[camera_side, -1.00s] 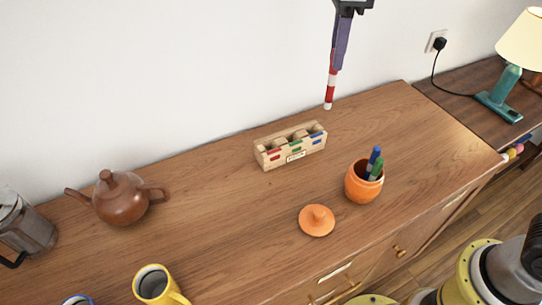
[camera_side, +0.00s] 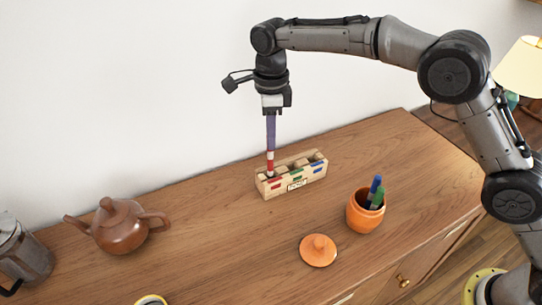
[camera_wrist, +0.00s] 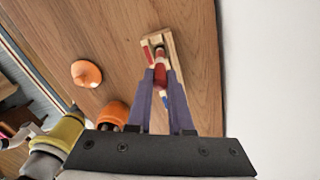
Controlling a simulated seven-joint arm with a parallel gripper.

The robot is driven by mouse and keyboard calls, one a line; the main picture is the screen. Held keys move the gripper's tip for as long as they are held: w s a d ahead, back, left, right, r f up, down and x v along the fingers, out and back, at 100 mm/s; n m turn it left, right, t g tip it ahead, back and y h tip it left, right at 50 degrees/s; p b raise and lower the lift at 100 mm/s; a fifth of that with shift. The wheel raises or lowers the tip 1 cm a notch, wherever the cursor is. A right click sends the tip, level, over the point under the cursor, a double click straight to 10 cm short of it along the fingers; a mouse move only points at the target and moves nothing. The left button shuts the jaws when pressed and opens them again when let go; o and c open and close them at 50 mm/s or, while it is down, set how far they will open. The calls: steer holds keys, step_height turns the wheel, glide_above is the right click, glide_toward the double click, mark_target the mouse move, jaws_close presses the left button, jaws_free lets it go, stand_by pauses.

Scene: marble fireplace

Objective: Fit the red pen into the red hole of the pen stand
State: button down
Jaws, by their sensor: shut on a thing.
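The wooden pen stand (camera_side: 310,176) sits on the dresser top with red, green and blue marks along its front. My gripper (camera_side: 270,148), with purple fingers, is shut on the red pen (camera_side: 270,158), which is upright with a white band. The pen's lower end is at the left, red-marked compartment of the stand; I cannot tell how deep it sits. In the wrist view the pen (camera_wrist: 160,74) shows between the fingertips, over the stand (camera_wrist: 174,45), and covers part of it.
An orange pot (camera_side: 364,215) holds a blue pen (camera_side: 375,184) and a green pen (camera_side: 377,199). Its orange lid (camera_side: 318,250) lies in front. A brown teapot (camera_side: 119,229) stands to the left. The white wall is close behind the stand.

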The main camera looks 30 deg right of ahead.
steer(key=shift+f, duration=2.25)
steer(key=c, duration=0.8)
jaws_free()
step_height(320, 180, up, 12)
steer(key=shift+r, duration=0.2)
